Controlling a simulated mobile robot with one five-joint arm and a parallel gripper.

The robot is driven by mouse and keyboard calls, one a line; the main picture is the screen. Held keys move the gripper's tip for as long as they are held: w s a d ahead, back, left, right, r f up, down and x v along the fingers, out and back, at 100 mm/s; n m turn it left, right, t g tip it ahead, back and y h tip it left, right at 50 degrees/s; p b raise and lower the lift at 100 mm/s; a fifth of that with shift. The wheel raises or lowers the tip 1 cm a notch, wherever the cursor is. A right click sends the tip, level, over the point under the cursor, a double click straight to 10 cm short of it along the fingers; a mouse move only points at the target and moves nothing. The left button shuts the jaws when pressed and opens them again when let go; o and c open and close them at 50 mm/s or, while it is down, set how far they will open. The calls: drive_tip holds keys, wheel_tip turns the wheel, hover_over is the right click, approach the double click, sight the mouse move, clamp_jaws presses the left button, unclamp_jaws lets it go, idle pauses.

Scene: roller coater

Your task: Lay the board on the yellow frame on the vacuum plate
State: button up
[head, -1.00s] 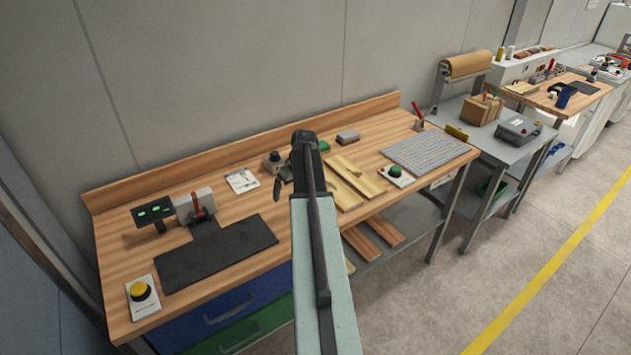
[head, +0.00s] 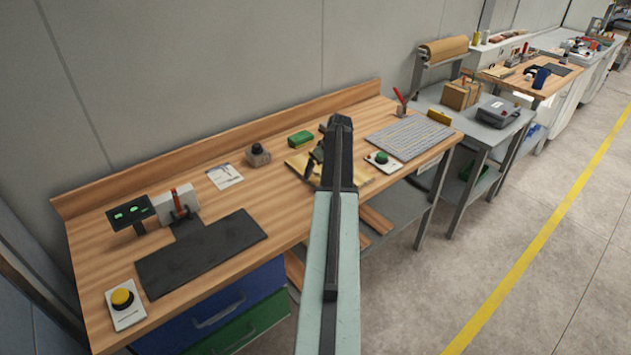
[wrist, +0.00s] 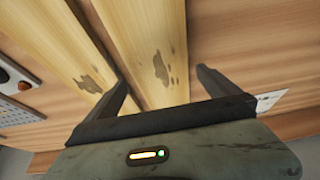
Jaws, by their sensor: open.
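Two pale wooden boards lie side by side on the bench. In the wrist view the right board (wrist: 150,45) and the left board (wrist: 55,45) both have dark stains, with a narrow gap between them. My gripper (wrist: 160,78) is open, its fingers on either side of the right board; I cannot tell if they touch it. In the head view my gripper (head: 315,163) and arm cover much of the boards (head: 298,165). The perforated grey vacuum plate (head: 410,138) lies to their right on the bench. I cannot make out a yellow frame on it.
A green push button (head: 382,158) stands between the boards and the plate. A green block (head: 301,138) and a dark knob box (head: 258,155) lie behind. A black mat (head: 200,252) and yellow button (head: 122,299) are at left. Bare bench separates mat and boards.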

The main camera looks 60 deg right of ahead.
sight(317, 174)
drive_tip(key=b+x, duration=0.2)
drive_tip(key=x, duration=0.1)
drive_tip(key=shift+f, duration=0.2)
drive_tip(key=shift+r, duration=0.2)
drive_tip(key=c, duration=1.6)
drive_tip(key=shift+r+p, duration=0.55)
drive_tip(key=shift+p, duration=0.25)
wheel_tip(317, 174, up, 3)
drive_tip(key=p, duration=0.3)
drive_tip(key=shift+r, duration=0.1)
drive_tip(key=s+a, duration=0.2)
drive_tip(key=a, duration=0.2)
drive_tip(key=s+a, duration=0.3)
drive_tip(key=a, duration=0.2)
drive_tip(key=s+a+p, duration=0.1)
drive_tip(key=s+a, duration=0.2)
drive_tip(key=a, duration=0.1)
drive_tip(key=shift+s+a+r, duration=0.2)
drive_tip(key=shift+a+r, duration=0.15)
